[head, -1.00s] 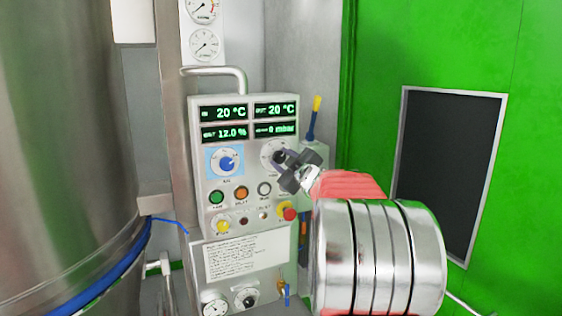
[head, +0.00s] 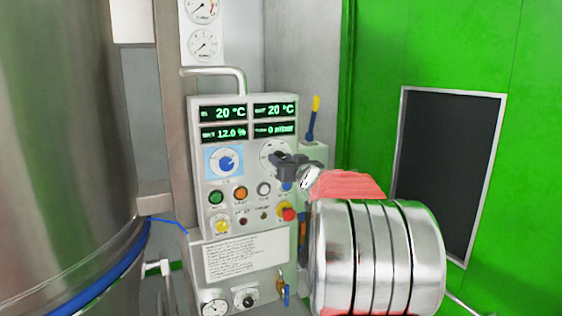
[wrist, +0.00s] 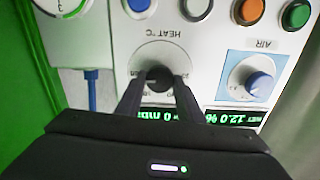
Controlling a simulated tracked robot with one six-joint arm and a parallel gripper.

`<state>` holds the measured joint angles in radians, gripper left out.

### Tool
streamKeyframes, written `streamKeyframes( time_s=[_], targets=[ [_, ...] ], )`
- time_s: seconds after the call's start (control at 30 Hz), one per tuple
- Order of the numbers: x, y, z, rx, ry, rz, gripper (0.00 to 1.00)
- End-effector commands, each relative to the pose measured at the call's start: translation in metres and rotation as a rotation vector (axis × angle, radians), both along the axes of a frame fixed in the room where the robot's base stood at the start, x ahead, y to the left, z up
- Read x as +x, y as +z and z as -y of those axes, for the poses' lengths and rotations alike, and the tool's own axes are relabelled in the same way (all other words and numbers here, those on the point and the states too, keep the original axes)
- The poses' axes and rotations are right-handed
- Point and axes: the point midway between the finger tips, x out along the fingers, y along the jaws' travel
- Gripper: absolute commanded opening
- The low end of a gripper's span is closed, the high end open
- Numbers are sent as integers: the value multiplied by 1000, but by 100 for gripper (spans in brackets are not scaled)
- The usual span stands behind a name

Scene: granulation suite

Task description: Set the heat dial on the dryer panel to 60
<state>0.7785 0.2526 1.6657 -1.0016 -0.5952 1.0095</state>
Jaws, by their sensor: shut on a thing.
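The heat dial (head: 267,148) is a pale round scale on the right side of the dryer panel (head: 202,165). In the head view my gripper (head: 279,158) covers much of it. In the upside-down wrist view the "HEAT °C" dial (wrist: 160,56) shows between my two dark fingers. My gripper (wrist: 158,80) is shut on the dial's dark knob (wrist: 158,74), with one finger on each side. The pointer's setting cannot be read, because the fingers and knob hide part of the scale.
The blue air dial (head: 226,162) is left of the heat dial. Below are green (head: 217,197), orange (head: 240,193) and white (head: 264,189) buttons and a red stop button (head: 288,214). The displays above read 20 °C, 20 °C, 12.0 % and 0 mbar. A steel vessel (head: 60,140) stands at left.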

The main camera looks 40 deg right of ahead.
Motion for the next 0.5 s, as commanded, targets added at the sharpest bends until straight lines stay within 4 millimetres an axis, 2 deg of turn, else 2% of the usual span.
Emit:
streamKeyframes(
  time_s=[0.03, 0.5],
  targets=[
    [0, -9, 1, 25, -4, -9, 12],
    [0, -9, 1, 82, -2, 8, 12]
  ],
)
